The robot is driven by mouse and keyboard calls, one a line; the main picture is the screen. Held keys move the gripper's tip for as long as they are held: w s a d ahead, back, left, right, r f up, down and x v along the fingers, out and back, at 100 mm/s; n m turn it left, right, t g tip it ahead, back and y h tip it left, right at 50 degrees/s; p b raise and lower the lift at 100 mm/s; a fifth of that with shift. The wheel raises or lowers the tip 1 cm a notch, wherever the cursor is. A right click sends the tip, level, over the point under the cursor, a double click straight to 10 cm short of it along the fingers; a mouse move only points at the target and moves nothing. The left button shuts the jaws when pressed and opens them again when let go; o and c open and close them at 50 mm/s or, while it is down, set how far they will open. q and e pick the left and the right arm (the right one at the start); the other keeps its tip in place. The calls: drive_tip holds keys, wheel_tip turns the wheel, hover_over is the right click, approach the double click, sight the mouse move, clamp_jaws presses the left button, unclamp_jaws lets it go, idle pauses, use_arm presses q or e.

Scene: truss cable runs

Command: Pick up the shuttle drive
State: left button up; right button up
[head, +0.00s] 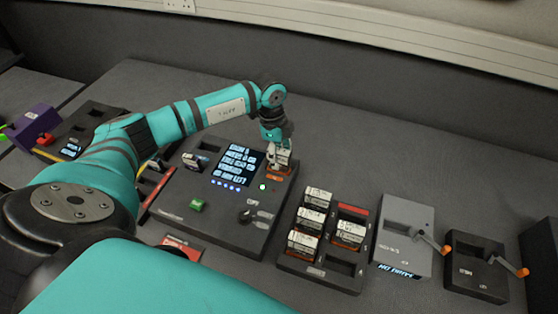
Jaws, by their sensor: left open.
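My left gripper (279,152) comes down at the right rear corner of a dark console (222,225). It is open, around or just above a small white block with an orange base (279,172) at the console's slot. The block looks like a drive, but its label is too small to read, so I cannot tell whether it is the shuttle drive. The fingers partly hide it, and contact is unclear. Similar white drives (302,243) sit in a dark rack (320,278) to the right. My right gripper is not in view.
The console has a lit screen (240,165), a green button (197,205) and a black knob (245,216). Right of the rack stand a grey box (405,215) and a dark box (473,268), each with an orange-tipped lever. A purple device (32,122) is far left. The table behind the rack is clear.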

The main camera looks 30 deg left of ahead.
use_arm(q)
drive_tip(key=shift+f, duration=0.1)
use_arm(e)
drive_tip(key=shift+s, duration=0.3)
use_arm(q)
clamp_jaws()
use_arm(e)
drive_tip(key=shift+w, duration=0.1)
